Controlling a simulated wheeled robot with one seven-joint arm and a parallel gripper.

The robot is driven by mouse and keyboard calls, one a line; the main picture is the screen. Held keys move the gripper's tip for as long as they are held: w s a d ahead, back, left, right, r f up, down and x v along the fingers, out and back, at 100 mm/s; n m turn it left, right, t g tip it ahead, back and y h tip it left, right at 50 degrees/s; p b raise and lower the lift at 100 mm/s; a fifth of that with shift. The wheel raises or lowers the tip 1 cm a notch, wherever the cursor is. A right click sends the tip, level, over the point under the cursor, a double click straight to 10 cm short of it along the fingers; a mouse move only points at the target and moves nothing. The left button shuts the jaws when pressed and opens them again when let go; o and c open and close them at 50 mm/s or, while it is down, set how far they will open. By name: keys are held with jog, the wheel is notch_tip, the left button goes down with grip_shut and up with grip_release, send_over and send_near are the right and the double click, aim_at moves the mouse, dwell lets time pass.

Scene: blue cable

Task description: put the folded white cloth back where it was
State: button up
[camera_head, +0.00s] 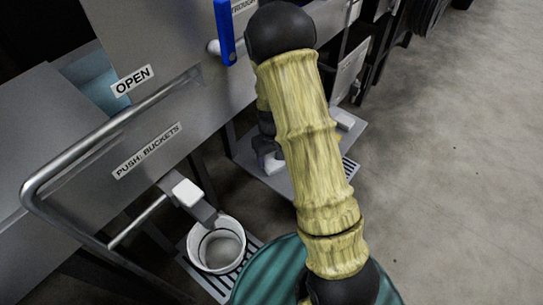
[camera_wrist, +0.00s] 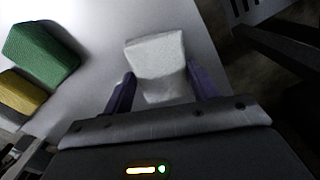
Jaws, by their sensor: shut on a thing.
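The folded white cloth (camera_wrist: 157,55) is a pale, thick block between the two purple fingers of my gripper (camera_wrist: 158,82) in the wrist view. My gripper is shut on it, with its far end sticking out past the fingertips. The cloth is over a light grey surface (camera_wrist: 95,60); I cannot tell whether it touches that surface. In the head view my arm covers much of the middle, and the gripper and cloth cannot be made out clearly there.
A green block (camera_wrist: 42,50) and a yellow block (camera_wrist: 22,92) lie to the left. The grey surface ends at the right, by dark floor. In the head view, a white bucket (camera_head: 216,246) stands on a slatted tray, and a metal rail (camera_head: 100,130) crosses the machine front.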

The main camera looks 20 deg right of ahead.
aim_at(272, 159)
jog(key=o, duration=0.9)
jog(key=shift+f, duration=0.1)
jog(key=shift+o, duration=0.2)
notch_tip(272, 159, up, 12)
jog(key=p, duration=0.2)
jog(key=s+r+m+t, duration=0.1)
jog(key=s+r, duration=0.2)
jog(key=s, duration=0.4)
jog(key=s+r+m+t, duration=0.1)
jog(key=s+r, duration=0.3)
jog(key=s, duration=0.3)
jog(key=shift+s+r+m+t, duration=0.2)
jog(key=shift+m+t, duration=0.1)
